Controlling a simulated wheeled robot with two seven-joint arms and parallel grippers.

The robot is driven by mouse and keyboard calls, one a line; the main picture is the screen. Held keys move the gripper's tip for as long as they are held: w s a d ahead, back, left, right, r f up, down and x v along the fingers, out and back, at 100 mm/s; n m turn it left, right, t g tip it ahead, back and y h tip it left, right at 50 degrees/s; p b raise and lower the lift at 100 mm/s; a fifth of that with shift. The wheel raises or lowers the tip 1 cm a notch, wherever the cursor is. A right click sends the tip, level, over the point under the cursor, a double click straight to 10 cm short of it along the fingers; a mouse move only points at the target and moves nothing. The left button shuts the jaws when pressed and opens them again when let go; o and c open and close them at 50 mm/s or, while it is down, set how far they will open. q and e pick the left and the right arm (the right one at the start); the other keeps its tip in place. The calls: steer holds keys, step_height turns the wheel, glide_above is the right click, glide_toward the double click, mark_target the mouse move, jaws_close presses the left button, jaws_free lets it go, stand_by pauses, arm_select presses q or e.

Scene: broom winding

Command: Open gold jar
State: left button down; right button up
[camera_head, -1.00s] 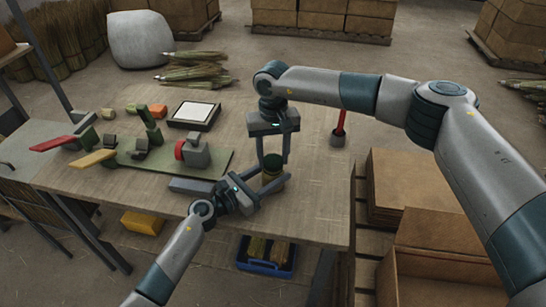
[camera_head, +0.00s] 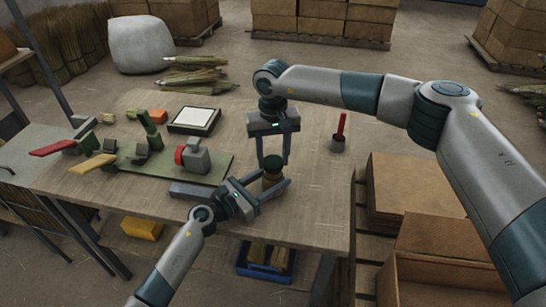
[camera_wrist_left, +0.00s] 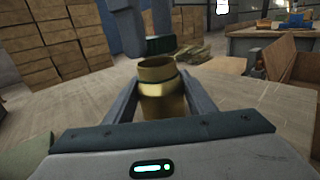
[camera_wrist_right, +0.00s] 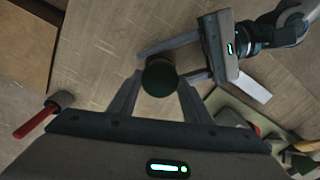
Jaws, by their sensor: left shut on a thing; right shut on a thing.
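The gold jar (camera_wrist_left: 163,92) stands upright between the fingers of my left gripper (camera_head: 270,182), which is shut on it. In the left wrist view its round open rim shows. The dark green lid (camera_wrist_right: 158,79) is between the fingertips of my right gripper (camera_wrist_right: 158,84), which points down from above and is shut on it. In the left wrist view the lid (camera_wrist_left: 160,44) shows apart from the jar's rim. In the head view the lid (camera_head: 273,162) partly covers the jar (camera_head: 271,182). The jar's inside is hidden.
The wooden table (camera_head: 300,215) has bare room right of the jar. A dark cup with a red stick (camera_head: 339,135) stands at the right. A green board with a clamp (camera_head: 196,157), a grey bar (camera_head: 192,190) and a framed white pad (camera_head: 194,118) lie left. Cardboard boxes (camera_head: 430,195) stand beyond the right edge.

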mark_target(273, 161)
steer(key=shift+r, duration=1.95)
arm_select(q)
steer(key=c, duration=0.7)
jaws_free()
steer(key=shift+c, duration=0.2)
steer(key=b+v, duration=0.2)
steer(key=v, duration=1)
arm_select(e)
step_height(273, 161, down, 2)
steer(key=shift+f, duration=0.25)
